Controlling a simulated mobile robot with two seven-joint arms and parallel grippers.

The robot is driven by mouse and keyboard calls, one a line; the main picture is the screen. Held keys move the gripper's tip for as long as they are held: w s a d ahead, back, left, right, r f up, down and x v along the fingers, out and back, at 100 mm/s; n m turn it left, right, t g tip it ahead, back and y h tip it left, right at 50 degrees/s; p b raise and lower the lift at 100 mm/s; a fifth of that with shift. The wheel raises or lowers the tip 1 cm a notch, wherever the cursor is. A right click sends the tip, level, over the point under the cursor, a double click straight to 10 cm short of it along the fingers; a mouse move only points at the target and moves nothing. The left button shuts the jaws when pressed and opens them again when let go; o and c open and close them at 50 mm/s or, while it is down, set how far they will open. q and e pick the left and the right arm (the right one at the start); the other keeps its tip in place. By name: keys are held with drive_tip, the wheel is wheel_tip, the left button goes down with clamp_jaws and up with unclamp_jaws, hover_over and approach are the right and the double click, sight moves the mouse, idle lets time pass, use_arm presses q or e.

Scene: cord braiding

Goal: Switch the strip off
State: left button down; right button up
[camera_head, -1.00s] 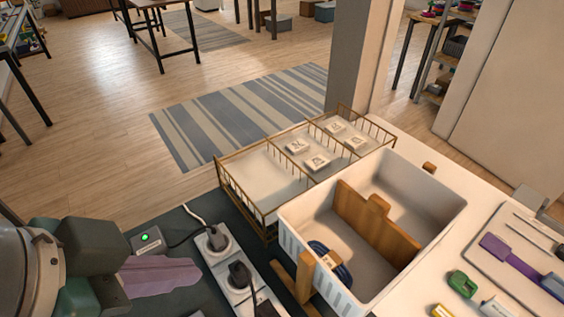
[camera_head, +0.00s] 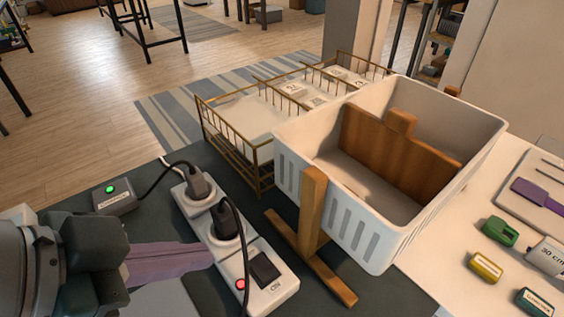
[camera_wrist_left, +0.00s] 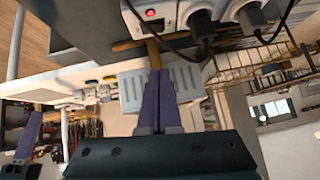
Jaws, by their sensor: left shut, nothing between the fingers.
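The white power strip (camera_head: 203,225) lies on the dark tabletop with two black plugs in its sockets, the nearer plug (camera_head: 226,218) beside the switch end. Its black rocker switch (camera_head: 265,268) is at the near end, next to a glowing red light (camera_head: 241,284). The strip also shows upside down at the top of the left wrist view (camera_wrist_left: 172,12). My left gripper (camera_head: 208,255) has purple fingers, shut and empty, pointing right at the strip's left side in the head view. Whether they touch it I cannot tell.
A grey box with a green light (camera_head: 112,199) sits beyond my left gripper. A white bin (camera_head: 355,225) and a wooden stand (camera_head: 313,215) are right of the strip. A brass wire rack (camera_head: 232,148) stands behind. Black cords run from the plugs.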

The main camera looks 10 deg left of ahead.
use_arm(q)
drive_tip(key=b, duration=0.3)
hover_over(261, 260)
drive_tip(key=s, duration=0.2)
drive_tip(key=f, duration=0.7)
drive_tip(key=shift+a+f, duration=0.25)
drive_tip(key=shift+f, duration=0.1)
drive_tip(key=shift+a+f+b, duration=0.2)
drive_tip(key=shift+f+b, duration=0.25)
drive_tip(key=shift+f, duration=1.2)
drive_tip(key=shift+a+f, duration=0.2)
drive_tip(key=shift+f, duration=0.05)
